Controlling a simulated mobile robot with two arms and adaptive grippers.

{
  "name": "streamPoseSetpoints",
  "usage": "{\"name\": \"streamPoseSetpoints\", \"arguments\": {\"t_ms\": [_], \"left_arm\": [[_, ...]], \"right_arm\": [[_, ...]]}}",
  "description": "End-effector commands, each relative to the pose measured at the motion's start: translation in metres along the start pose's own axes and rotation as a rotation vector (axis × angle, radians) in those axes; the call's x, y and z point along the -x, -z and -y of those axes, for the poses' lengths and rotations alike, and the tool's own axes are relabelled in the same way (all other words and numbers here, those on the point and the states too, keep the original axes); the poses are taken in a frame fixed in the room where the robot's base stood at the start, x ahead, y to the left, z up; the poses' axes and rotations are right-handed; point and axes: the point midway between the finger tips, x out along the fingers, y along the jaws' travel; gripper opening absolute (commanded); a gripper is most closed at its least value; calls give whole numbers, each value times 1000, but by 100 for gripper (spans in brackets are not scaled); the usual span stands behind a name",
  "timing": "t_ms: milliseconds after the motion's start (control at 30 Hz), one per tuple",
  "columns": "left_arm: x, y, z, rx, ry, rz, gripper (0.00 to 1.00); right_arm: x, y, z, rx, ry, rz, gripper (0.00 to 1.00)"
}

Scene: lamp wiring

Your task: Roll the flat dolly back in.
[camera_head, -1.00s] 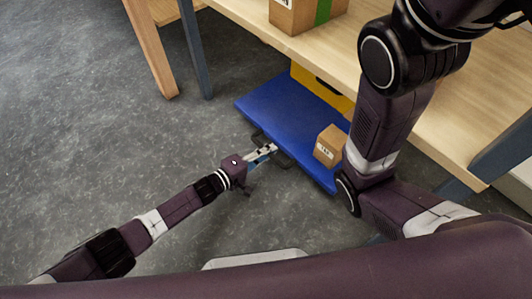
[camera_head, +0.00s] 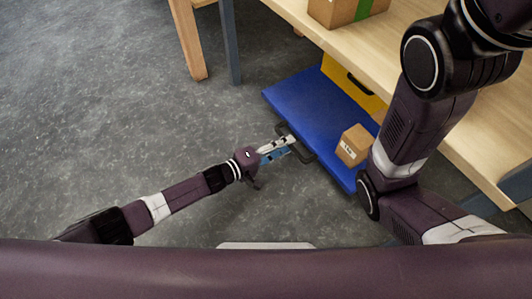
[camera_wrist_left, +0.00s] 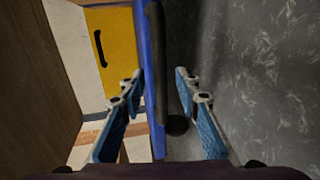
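The flat dolly (camera_head: 310,105) is a blue platform on the floor, partly under the wooden table, with a black handle (camera_head: 300,150) on its near edge. A small cardboard box (camera_head: 354,145) sits on it near its right end. My left gripper (camera_head: 291,145) is at the handle. In the left wrist view its fingers (camera_wrist_left: 159,74) are spread, with the black handle (camera_wrist_left: 160,60) and the dolly's blue edge (camera_wrist_left: 146,50) between them and a gap on the right. My right arm crosses the right side of the head view; its gripper is out of view.
The wooden table (camera_head: 400,58) stands over the dolly's far part and carries a cardboard box with green tape (camera_head: 345,10). Table legs (camera_head: 230,45) rise at the left. The grey floor (camera_head: 100,120) at left is clear.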

Motion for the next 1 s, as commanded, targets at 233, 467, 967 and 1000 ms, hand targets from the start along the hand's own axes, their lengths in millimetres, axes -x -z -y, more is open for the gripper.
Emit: {"name": "streamPoseSetpoints", "arguments": {"t_ms": [233, 467, 967, 1000], "left_arm": [[51, 1, 1, 0, 2, -1, 30], [83, 1, 0, 1, 0, -1, 30], [91, 0, 0, 1, -1, 0, 30], [91, 0, 0, 1, -1, 0, 30]], "right_arm": [[0, 1, 0, 0, 0, -2, 27], [0, 1, 0, 0, 1, -2, 27], [0, 1, 0, 0, 1, -2, 27], [0, 1, 0, 0, 1, -2, 27]]}}
